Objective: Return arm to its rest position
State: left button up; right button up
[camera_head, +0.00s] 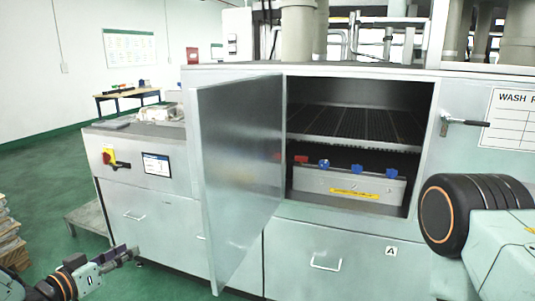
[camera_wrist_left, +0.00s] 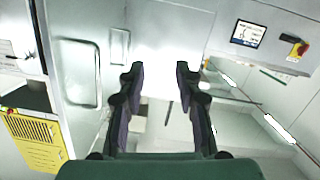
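My left gripper (camera_head: 125,256) is low at the left in the head view, in front of the grey machine's lower panels and left of the open door. The left wrist view shows its two dark fingers apart with an empty gap between the fingertips (camera_wrist_left: 160,76); it is open and holds nothing. Part of my right arm (camera_head: 490,230) shows at the right edge of the head view, in front of the machine. Its gripper is out of view.
The machine's metal door (camera_head: 238,165) stands open towards me. Inside the chamber, a grey box (camera_head: 320,181) with blue and red parts on top sits below a rack (camera_head: 350,122). A door handle (camera_head: 463,121) sticks out at right. Green floor (camera_head: 50,200) is open at left.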

pick_arm(q)
jog(key=s+d+f+n+g+y+b, duration=0.2)
jog(key=s+d+f+g, duration=0.2)
jog(key=s+f, duration=0.5)
jog(key=s+d+f+n+g+y+b, duration=0.1)
jog(key=s+d+f+g+y, duration=0.15)
jog(key=s+d+f, duration=0.6)
jog(key=s+f+g+b, duration=0.2)
jog(key=s+f+g, duration=0.2)
jog(key=s, duration=0.8)
jog(key=s+f+g+y+b, duration=0.1)
jog(key=s+f+g+b, duration=0.2)
jog(key=s+f, duration=0.5)
jog(key=s+g, duration=0.1)
jog(key=s, duration=0.3)
jog(key=shift+a, duration=0.25)
jog(key=shift+y, duration=0.25)
jog(key=shift+w, duration=0.1)
